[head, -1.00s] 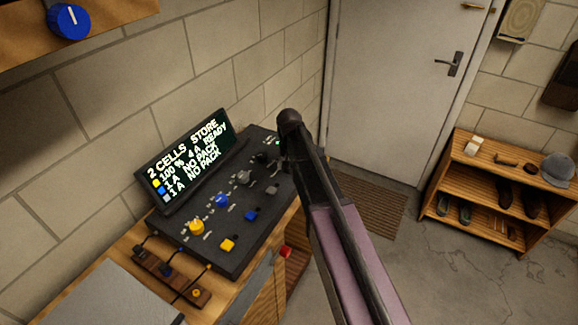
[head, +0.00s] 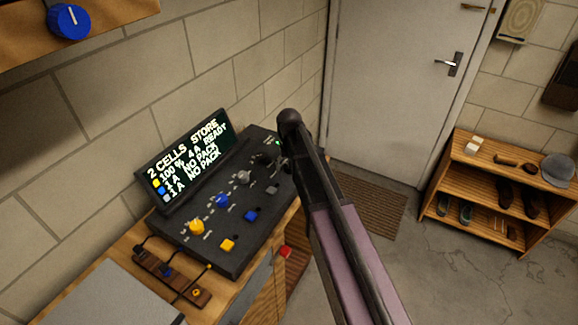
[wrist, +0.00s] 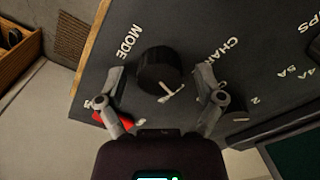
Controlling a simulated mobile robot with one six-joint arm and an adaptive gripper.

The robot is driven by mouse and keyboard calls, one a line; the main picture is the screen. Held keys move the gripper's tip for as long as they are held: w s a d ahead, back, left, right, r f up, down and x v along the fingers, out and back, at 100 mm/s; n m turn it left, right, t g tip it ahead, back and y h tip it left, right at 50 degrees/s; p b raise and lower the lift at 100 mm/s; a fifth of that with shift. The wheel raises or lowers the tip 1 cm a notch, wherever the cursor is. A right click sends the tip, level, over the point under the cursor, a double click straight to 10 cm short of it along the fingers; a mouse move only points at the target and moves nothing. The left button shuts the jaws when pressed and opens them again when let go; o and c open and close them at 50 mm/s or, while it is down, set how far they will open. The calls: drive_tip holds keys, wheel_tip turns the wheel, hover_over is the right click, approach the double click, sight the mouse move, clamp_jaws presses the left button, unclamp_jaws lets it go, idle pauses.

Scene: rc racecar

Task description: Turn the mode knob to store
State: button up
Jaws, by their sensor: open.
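The charger panel (head: 215,255) is a dark box on the wooden bench, with a raised screen (head: 186,160) whose top line reads "2 CELLS STORE". In the wrist view, the black mode knob (wrist: 154,66) stands beside the printed word MODE, with part of another label, "CHAR", to its right. Its white pointer slants at the knob's lower right edge. My gripper (wrist: 160,76) is open, one finger on each side of the knob. I cannot tell whether either finger touches it. In the head view my arm hides much of this corner of the panel.
Yellow (head: 196,227), blue (head: 222,201) and grey (head: 244,177) knobs line the panel, with coloured buttons in front. A red part (wrist: 112,119) lies behind my left finger in the wrist view. A door (head: 385,90) and wooden shelf (head: 470,190) stand beyond; floor lies between.

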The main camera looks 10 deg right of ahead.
drive_tip(key=n, duration=0.5)
drive_tip(key=shift+n, duration=0.4)
wheel_tip(320, 180, up, 14)
drive_tip(key=p, duration=1.4)
drive_tip(key=s+d+f+m+b, duration=0.2)
drive_tip(key=s, duration=0.5)
drive_tip(key=s+d+f+m+b, duration=0.2)
drive_tip(key=s+d, duration=0.1)
drive_tip(key=s, duration=0.3)
drive_tip(key=s+d+f+m+b, duration=0.2)
drive_tip(key=s+d, duration=0.1)
drive_tip(key=s, duration=0.4)
drive_tip(key=shift+s+f+b, duration=0.3)
drive_tip(key=shift+s, duration=0.05)
drive_tip(key=shift+a, duration=0.1)
idle(1.5)
